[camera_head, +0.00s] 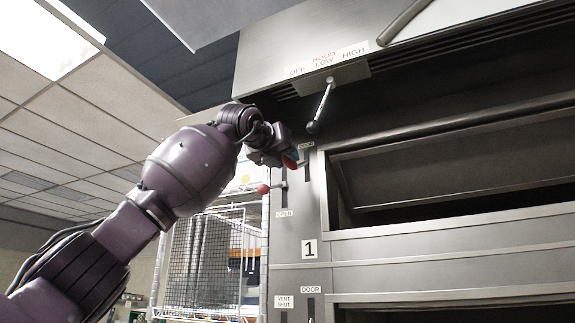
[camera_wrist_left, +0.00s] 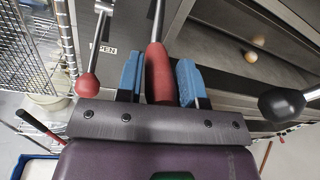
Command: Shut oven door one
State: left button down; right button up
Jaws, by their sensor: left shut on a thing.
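Oven door one belongs to the top chamber beside the "1" plate (camera_head: 310,250). The chamber (camera_head: 450,178) shows a dark opening, and its inside is visible in the left wrist view (camera_wrist_left: 230,42), so it looks open. My left gripper (camera_head: 288,158) is at the upper "DOOR" slot (camera_head: 308,166). In the left wrist view its blue pads (camera_wrist_left: 159,82) are shut on the red grip of the door lever (camera_wrist_left: 158,72). The pads hide part of the grip. The lever's red end (camera_head: 290,163) also shows in the head view. My right gripper is not in view.
A red-knobbed lever (camera_head: 263,189) is close beside the gripper, above the "OPEN" label (camera_head: 284,213). The black-knobbed hood lever (camera_head: 320,105) hangs above right. A wire rack (camera_head: 205,260) stands left of the oven. Round pieces (camera_wrist_left: 250,56) lie in the chamber.

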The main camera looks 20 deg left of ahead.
pick_arm(q)
jog(key=shift+s+r+p, duration=0.25)
jog(key=shift+r, duration=0.3)
jog(key=shift+s+r+p, duration=0.2)
jog(key=shift+r, duration=0.3)
